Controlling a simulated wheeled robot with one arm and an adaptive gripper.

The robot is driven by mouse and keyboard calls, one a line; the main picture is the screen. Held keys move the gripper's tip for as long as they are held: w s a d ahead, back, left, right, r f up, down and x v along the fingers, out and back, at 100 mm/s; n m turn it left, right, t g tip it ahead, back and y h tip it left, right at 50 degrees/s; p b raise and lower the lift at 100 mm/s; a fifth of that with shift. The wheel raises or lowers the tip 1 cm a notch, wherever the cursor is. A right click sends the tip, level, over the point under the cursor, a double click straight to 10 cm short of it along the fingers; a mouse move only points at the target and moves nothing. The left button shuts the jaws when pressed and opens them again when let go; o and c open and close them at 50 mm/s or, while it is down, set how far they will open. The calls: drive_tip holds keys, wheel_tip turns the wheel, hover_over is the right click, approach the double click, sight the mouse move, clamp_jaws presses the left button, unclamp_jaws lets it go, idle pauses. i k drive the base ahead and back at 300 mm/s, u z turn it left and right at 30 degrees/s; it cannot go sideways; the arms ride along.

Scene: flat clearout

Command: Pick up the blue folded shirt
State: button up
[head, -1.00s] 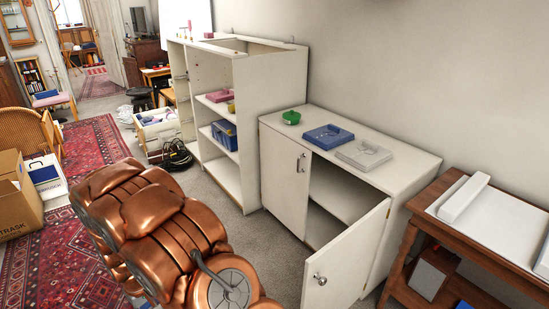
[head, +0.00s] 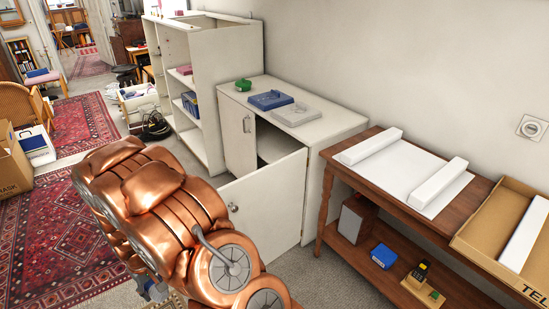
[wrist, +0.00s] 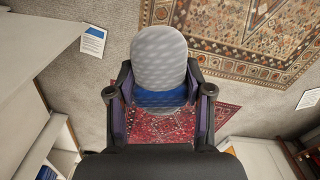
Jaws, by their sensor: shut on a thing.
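The blue folded shirt (head: 270,100) lies flat on top of the white cabinet (head: 330,118) in the head view, between a green item and a grey folded garment (head: 296,114). My gripper (wrist: 159,90) shows in the wrist view, shut on a rounded grey patterned thing (wrist: 165,45) with a blue part between the fingers. I cannot tell what this held thing is. Floor and rugs show beneath it, and it is apart from the cabinet top. In the head view my copper arm covers the lower middle, and the held thing is not clearly visible there.
The cabinet's door (head: 262,205) stands open toward me. A green item (head: 243,85) sits left of the shirt. Cardboard boxes stand far left; the carpet beyond the arm is partly free.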

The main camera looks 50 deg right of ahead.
sight(273, 98)
drive_tip(key=z, duration=2.55)
